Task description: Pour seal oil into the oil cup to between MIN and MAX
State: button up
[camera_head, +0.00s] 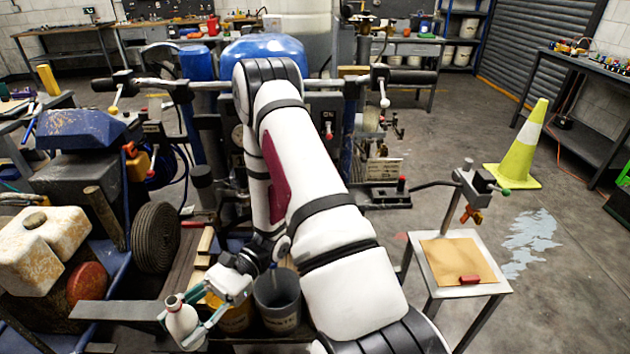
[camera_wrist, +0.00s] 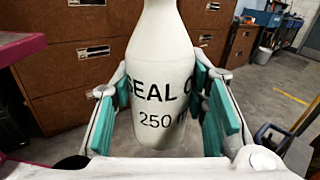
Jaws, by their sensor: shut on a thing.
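A white bottle (camera_head: 182,320) marked "SEAL O…" and "250" is in my gripper (camera_head: 195,322) at the lower left of the head view. It fills the middle of the wrist view (camera_wrist: 162,85), where it stands about upright between the two teal finger pads of my gripper (camera_wrist: 165,110). The top of the bottle is cut off in the wrist view. In the head view it shows a reddish mark at its top; I cannot tell if a cap is on. I cannot make out the oil cup or its MIN and MAX marks.
A dark bucket (camera_head: 278,298) stands just right of my gripper. A grey flat bar (camera_head: 120,311) lies to its left. The striper machine, with a blue tank (camera_head: 265,50), is beyond my arm. A small stand (camera_head: 463,262) and a yellow-green cone (camera_head: 520,150) are at the right.

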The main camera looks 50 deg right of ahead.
jog(key=s+d+f+n+g+h+b, duration=0.2)
jog(key=s+d+f+n+g+h, duration=0.4)
jog(key=s+d+n+g, duration=0.5)
jog(key=d+f+n+g+h, duration=0.1)
jog(key=d+n+g+h, duration=0.4)
jog(key=d+h, duration=0.5)
jog(key=w+d+r+n+h+b, duration=0.15)
jog(key=d+n+h, duration=0.3)
jog(key=d, duration=0.45)
jog(key=w+d+r+n+h+b, duration=0.1)
jog(key=w+d+r+n+h, duration=0.15)
jog(key=d+h, duration=0.4)
jog(key=w+d+r+n+t+h, duration=0.5)
jog(key=w+d+r+n+t, duration=0.15)
jog(key=w+d, duration=0.4)
jog(key=s+a+n, duration=0.1)
jog(key=n, duration=0.3)
jog(key=s+a+f+n+p, duration=0.1)
jog(key=s+n, duration=0.1)
jog(key=n, duration=0.2)
jog(key=s+a+f+n+g+p, duration=0.1)
jog(key=n, duration=0.3)
jog(key=shift+s+a+n, duration=0.15)
jog(key=shift+s+n, duration=0.05)
jog(key=shift+n, duration=0.15)
